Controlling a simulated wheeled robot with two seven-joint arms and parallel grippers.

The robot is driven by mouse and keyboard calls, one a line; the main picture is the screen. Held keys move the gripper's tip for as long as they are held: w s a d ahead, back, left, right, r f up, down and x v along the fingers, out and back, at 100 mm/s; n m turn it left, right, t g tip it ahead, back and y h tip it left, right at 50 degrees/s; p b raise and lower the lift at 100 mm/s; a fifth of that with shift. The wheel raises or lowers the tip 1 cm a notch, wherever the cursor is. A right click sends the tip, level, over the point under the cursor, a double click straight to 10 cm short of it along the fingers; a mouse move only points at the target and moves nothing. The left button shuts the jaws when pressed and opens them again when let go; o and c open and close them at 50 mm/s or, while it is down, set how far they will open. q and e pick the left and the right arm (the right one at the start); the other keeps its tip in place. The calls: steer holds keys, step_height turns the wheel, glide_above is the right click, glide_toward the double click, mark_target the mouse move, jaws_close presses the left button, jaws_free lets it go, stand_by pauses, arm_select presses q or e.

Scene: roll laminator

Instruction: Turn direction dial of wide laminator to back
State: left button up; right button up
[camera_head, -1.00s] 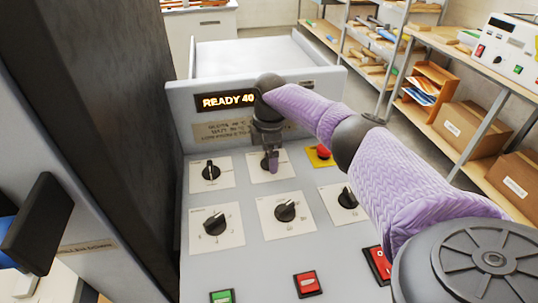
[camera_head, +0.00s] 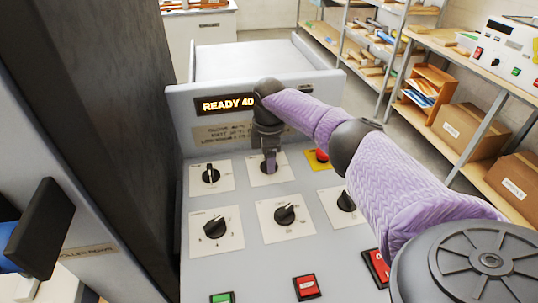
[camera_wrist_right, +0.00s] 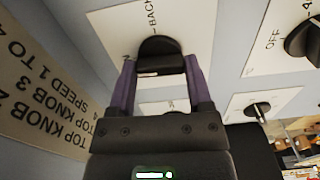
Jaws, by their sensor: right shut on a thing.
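The wide laminator's grey sloped control panel (camera_head: 254,190) fills the middle of the head view. The direction dial (camera_wrist_right: 159,52) is a black knob on a white plate, with "BACK" printed beside it in the right wrist view. My right gripper (camera_head: 269,170) comes down on the upper middle plate (camera_head: 256,179) and hides most of the dial there. In the wrist view its purple fingers (camera_wrist_right: 160,75) stand on both sides of the knob, shut on it. The knob's pointer direction is hard to tell. My left gripper is not in view.
Other black knobs sit close by: upper left (camera_head: 211,174), lower left (camera_head: 215,226), lower middle (camera_head: 284,214) and lower right (camera_head: 346,201). A red emergency button (camera_head: 321,155) is just right of my gripper. The display (camera_head: 226,104) reads "READY 40". A dark column (camera_head: 115,110) stands left.

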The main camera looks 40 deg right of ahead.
steer(key=m+p, duration=0.2)
steer(key=m, duration=0.1)
steer(key=shift+r, duration=0.2)
steer(key=m+p, duration=0.2)
steer(key=m, duration=0.1)
steer(key=shift+f+m, duration=0.1)
steer(key=shift+m, duration=0.2)
steer(key=m+p, duration=0.1)
steer(key=m, duration=0.1)
steer(key=shift+m, duration=0.3)
steer(key=m, duration=0.3)
steer(key=shift+m+p, duration=0.4)
steer(key=shift+m, duration=2.3)
steer(key=shift+w, duration=0.1)
